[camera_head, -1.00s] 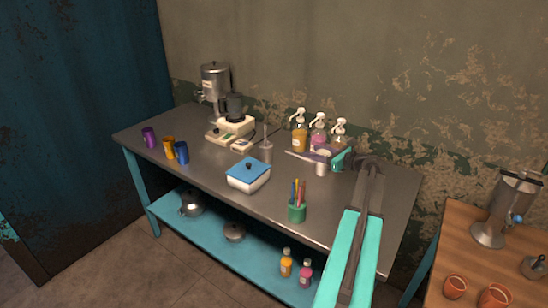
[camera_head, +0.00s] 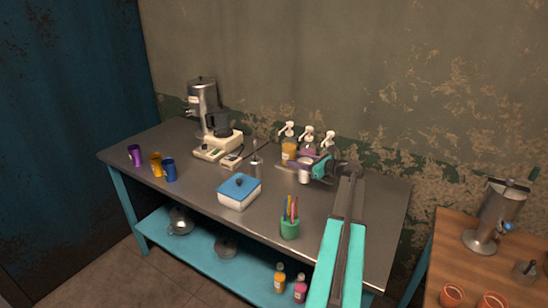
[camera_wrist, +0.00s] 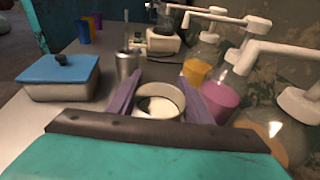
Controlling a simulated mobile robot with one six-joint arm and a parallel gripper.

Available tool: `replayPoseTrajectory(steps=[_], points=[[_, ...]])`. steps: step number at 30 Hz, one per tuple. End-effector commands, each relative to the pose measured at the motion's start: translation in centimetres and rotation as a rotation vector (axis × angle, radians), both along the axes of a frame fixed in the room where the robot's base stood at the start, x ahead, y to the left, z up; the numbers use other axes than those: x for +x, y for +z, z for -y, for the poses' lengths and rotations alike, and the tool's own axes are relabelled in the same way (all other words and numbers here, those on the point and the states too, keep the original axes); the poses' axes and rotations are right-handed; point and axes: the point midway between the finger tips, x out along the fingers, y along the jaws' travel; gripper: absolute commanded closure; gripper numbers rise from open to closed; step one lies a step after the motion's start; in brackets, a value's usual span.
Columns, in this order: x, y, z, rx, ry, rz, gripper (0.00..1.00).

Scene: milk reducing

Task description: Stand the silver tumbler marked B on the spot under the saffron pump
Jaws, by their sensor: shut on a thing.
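My gripper (camera_wrist: 152,98) is shut on a silver tumbler (camera_wrist: 162,103), with purple fingers on either side of its wall. The tumbler is upright, with a pale white inside; no letter B can be read. In the head view the tumbler (camera_head: 304,177) is in front of the pump bottles; I cannot tell whether it touches the table. The pump bottle with yellow-orange liquid (camera_head: 289,151), likely saffron, is the leftmost of three. It also shows in the wrist view (camera_wrist: 196,72), beyond the tumbler and to its right. I cannot make out the spot under its spout.
A pink pump bottle (camera_head: 308,149) and a third one (camera_wrist: 275,125) stand close on the right. A silver cup with a stick (camera_head: 256,170), a blue-lidded box (camera_head: 239,192) and a green pen holder (camera_head: 289,228) stand nearby. Coloured cups (camera_head: 156,164) stand far left.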

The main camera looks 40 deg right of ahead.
Motion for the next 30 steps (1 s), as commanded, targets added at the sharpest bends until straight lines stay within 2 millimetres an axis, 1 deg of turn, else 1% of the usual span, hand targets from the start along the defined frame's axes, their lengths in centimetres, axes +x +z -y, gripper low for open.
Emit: replayPoseTrajectory(steps=[1,3,18,21,24,30], points=[[1.2,0.3,0.0,0.001,0.003,0.001,0.87],[2.5,0.3,-0.1,0.001,0.004,0.001,0.87],[11.2,0.3,-0.6,0.0,0.004,0.0,0.87],[12.3,0.2,-0.7,0.0,0.004,0.0,0.87],[13.0,0.2,-0.8,-0.001,0.003,0.001,0.87],[13.1,0.1,-0.8,-0.001,0.002,0.001,0.87]])
